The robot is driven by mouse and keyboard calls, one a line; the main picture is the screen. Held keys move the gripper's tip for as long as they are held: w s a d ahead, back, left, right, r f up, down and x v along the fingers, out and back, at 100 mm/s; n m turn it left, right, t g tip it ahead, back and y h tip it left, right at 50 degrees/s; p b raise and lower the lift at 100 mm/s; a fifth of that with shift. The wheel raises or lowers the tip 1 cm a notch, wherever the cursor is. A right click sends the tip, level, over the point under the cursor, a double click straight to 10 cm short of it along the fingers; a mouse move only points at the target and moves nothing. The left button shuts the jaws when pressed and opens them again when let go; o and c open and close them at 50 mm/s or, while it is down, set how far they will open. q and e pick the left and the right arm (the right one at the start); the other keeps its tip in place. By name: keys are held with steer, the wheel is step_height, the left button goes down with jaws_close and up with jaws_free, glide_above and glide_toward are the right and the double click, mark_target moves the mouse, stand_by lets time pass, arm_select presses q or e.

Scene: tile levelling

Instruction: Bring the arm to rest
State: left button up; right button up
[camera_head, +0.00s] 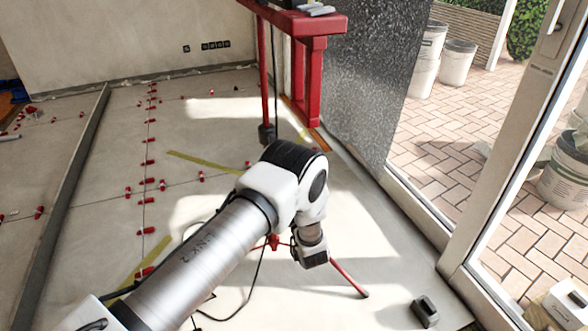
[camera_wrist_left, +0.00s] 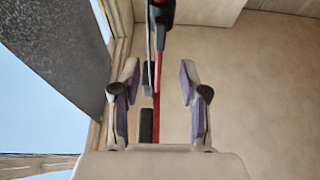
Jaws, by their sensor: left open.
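My left arm (camera_head: 205,255) comes in from the lower left in the head view. It rises to a white and black joint (camera_head: 285,180) and bends down at the wrist (camera_head: 311,245). The gripper itself cannot be made out clearly there. In the wrist view my left gripper (camera_wrist_left: 158,78) is open, with its two purple-padded fingers wide apart. I see nothing held between them; a red bar and dark parts show behind the gap. My right gripper is in neither view.
A red stand (camera_head: 313,75) is beyond the arm, beside a dark speckled panel (camera_head: 362,75). Red tripod legs (camera_head: 347,279) spread behind the wrist. A small dark block (camera_head: 425,311) lies at lower right. Red levelling clips (camera_head: 147,163) dot the tiled floor. Buckets (camera_head: 457,62) stand outside.

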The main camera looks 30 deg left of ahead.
arm_select(q)
steer(key=s+d+f+m+g+h, duration=0.15)
steer(key=s+f+m+h, duration=0.25)
steer(key=s+f+h, duration=0.4)
steer(key=s+d+f+m+g+h, duration=0.1)
steer(key=s+f+m+g+h, duration=0.15)
steer(key=s+f, duration=0.5)
steer(key=s+d+f+m+g+h, duration=0.1)
steer(key=s+d+f+g+h, duration=0.15)
steer(key=s, duration=0.45)
steer(key=s+d+f+m+g+h, duration=0.1)
steer(key=s+d+f+g+h, duration=0.2)
steer(key=s, duration=0.5)
steer(key=s+d+f+m+g+h, duration=0.1)
steer(key=s+d+f+g, duration=0.2)
steer(key=s, duration=0.4)
step_height(320, 180, up, 29)
steer(key=s+g+p, duration=0.1)
steer(key=g+p, duration=0.1)
steer(key=p, duration=2.6)
steer(key=shift+s+d+r, duration=0.15)
steer(key=shift+s+r, duration=0.05)
steer(key=shift+s, duration=0.15)
